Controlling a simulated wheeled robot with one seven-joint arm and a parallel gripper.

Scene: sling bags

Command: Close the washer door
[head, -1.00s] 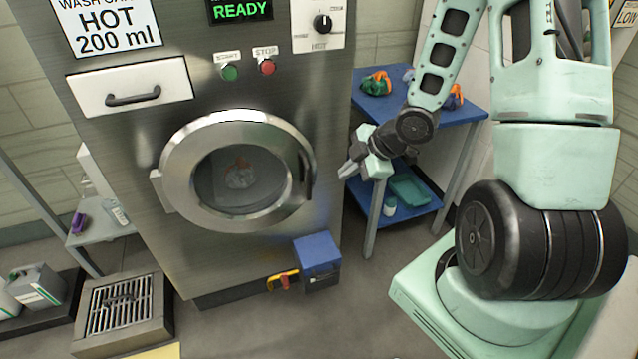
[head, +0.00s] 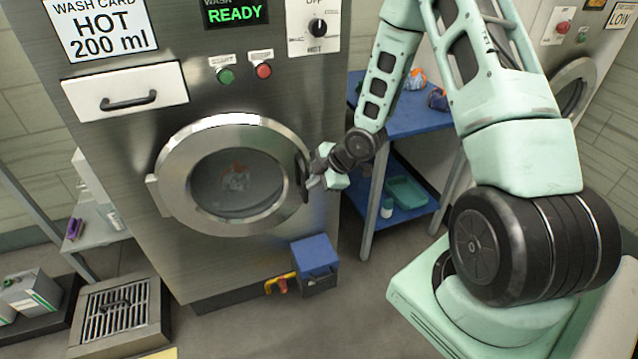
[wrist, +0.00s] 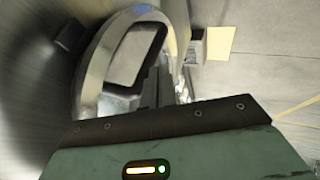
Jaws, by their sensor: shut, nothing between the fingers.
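The washer door (head: 172,178) is a round steel ring with a dark glass window (head: 236,183) and a black handle (head: 302,178) on its right side. It lies at or close to the washer front; I cannot tell whether a small gap is left. My gripper (head: 314,182) is shut and empty, at the door's right edge beside the handle. Whether the fingertips touch the door is unclear. In the wrist view, the fingers (wrist: 153,88) reach in front of the door ring (wrist: 95,75), partly hiding it.
The washer front has a drawer (head: 125,104), a green start button (head: 226,76) and a red stop button (head: 264,71). A blue box (head: 315,254) sits low below the door. A blue shelf table (head: 410,120) stands right of the washer. A floor drain (head: 118,310) is at lower left.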

